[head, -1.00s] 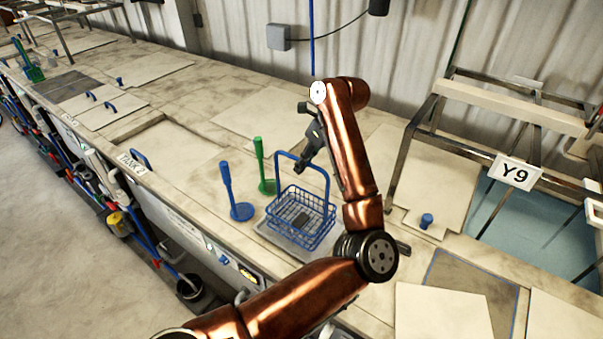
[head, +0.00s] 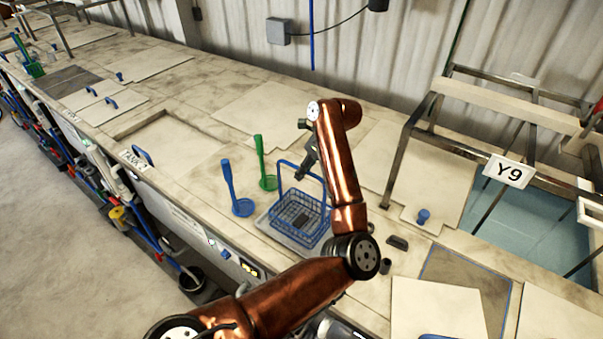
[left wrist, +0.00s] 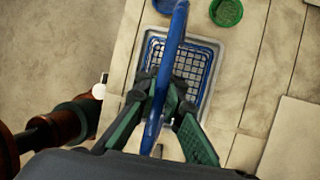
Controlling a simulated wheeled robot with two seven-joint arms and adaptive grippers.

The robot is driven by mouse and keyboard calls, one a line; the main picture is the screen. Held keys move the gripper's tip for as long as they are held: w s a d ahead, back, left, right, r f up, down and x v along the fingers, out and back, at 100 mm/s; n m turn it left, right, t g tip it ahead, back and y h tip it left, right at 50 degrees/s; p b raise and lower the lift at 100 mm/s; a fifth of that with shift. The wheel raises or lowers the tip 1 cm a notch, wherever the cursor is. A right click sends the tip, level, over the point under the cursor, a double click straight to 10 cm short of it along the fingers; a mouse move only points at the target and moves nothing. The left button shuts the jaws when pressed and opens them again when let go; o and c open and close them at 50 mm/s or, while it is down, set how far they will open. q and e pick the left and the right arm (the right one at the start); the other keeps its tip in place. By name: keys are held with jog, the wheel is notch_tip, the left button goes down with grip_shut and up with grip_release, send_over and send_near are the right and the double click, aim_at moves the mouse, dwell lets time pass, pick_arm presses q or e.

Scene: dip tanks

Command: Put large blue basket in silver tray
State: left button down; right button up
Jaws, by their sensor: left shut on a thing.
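The large blue basket (head: 300,222) is a wire mesh basket with a tall loop handle. It is upright, over or in the shallow silver tray (head: 264,226); I cannot tell whether its bottom touches. My left gripper (head: 301,176) is shut on the handle, above the basket. In the left wrist view, the green fingers (left wrist: 163,92) close around the blue handle. The basket mesh (left wrist: 196,68) there lies inside the tray's rim (left wrist: 219,62). The fingers hide part of the basket. My right gripper is not in view.
A blue long-handled tool (head: 243,207) and a green one (head: 268,182) stand just left of the basket. A metal frame with a Y9 sign (head: 508,171) rises over a water tank at the right. A lid with a blue knob (head: 423,216) lies between.

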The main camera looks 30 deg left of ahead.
pick_arm(q)
jog(key=shift+f, duration=0.1)
jog(key=c, duration=2.5)
grip_release()
jog(key=o, duration=0.5)
jog(key=shift+c, duration=0.2)
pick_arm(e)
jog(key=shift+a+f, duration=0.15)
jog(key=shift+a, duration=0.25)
